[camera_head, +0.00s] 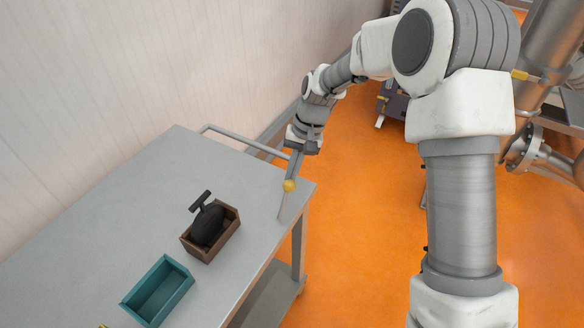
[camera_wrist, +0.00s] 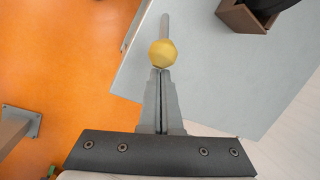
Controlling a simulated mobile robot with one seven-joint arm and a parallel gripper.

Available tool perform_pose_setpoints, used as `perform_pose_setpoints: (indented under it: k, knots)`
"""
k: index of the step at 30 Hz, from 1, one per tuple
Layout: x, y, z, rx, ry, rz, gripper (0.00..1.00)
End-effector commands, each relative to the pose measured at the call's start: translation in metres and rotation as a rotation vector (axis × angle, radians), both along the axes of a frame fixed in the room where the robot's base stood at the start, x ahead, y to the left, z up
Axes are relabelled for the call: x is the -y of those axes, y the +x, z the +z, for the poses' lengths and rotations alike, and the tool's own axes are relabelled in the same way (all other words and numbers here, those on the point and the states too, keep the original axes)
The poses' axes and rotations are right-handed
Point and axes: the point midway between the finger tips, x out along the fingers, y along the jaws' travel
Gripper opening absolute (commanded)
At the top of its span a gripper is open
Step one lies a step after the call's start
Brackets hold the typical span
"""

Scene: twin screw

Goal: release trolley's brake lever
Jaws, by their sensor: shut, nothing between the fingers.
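The brake lever is a thin grey rod with a yellow ball knob (camera_head: 289,186) at the right edge of the grey trolley (camera_head: 120,200). In the wrist view the knob (camera_wrist: 162,53) lies straight ahead of my fingertips, with the rod (camera_wrist: 165,22) showing beyond it. My gripper (camera_head: 292,175) is shut and empty, pointing down at the knob. Its closed fingers (camera_wrist: 161,72) appear right at the knob's near side. I cannot tell if they touch it. The lever's lower mount is not clearly visible.
A brown box (camera_head: 231,241) holding a black object (camera_head: 207,224) and a teal bin (camera_head: 157,290) stand on the trolley top. A push handle (camera_head: 240,138) is at its far end, near the pale wall (camera_head: 90,70). Orange floor (camera_head: 370,220) lies open to the right.

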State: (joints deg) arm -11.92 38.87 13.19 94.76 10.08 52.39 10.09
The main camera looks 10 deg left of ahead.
Motion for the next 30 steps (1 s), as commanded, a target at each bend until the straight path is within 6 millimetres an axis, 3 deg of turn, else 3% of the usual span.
perform_pose_setpoints:
  k: [30]
  knots:
    - [-0.0033, -0.0094, 0.0079, 0.097, -0.034, 0.001, 0.0]
